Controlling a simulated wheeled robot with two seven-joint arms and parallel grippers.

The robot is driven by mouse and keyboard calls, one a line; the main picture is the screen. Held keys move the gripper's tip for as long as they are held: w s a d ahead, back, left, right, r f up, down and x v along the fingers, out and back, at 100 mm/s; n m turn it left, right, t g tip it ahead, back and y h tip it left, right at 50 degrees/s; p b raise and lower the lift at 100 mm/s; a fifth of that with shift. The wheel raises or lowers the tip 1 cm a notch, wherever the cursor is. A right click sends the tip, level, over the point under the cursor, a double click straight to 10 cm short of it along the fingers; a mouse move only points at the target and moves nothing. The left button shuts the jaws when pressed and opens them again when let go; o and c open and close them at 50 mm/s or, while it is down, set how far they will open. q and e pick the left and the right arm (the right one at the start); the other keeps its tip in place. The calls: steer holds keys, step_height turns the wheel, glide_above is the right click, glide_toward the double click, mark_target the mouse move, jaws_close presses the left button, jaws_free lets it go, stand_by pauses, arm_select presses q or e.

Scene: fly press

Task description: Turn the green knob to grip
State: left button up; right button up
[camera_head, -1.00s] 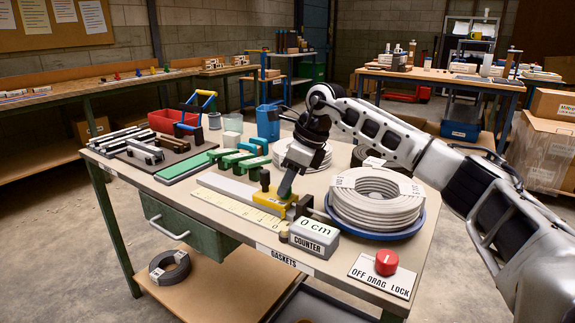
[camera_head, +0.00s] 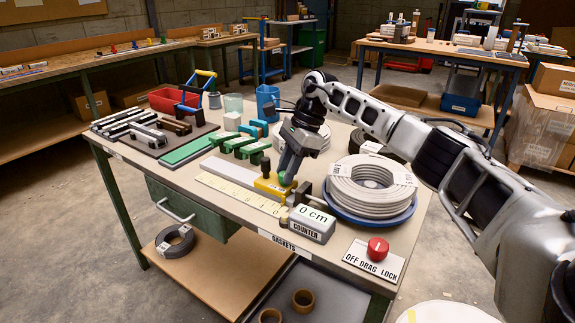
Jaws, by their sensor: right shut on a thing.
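The green knob (camera_head: 283,178) shows as a small patch of green on the right end of a yellow block (camera_head: 266,187), beside a yellow ruler strip. My right gripper (camera_head: 288,176) comes down on it from above, tilted, its fingers shut on the knob and hiding most of it. No grip marking can be read at the knob. My left gripper is not in view.
A grey counter (camera_head: 312,224) reading 0 cm stands just in front. A cable coil (camera_head: 368,196) in a blue dish sits close on the right. A red knob (camera_head: 377,249) on an OFF DRAG LOCK plate is at the front right. Green blocks (camera_head: 239,141) stand behind.

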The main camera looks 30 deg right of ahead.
stand_by(0.4)
steer(key=o, duration=1)
arm_select(q)
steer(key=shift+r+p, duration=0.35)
steer(key=shift+p, duration=0.6)
arm_select(e)
steer(key=shift+v, duration=8)
steer(key=shift+a, duration=0.15)
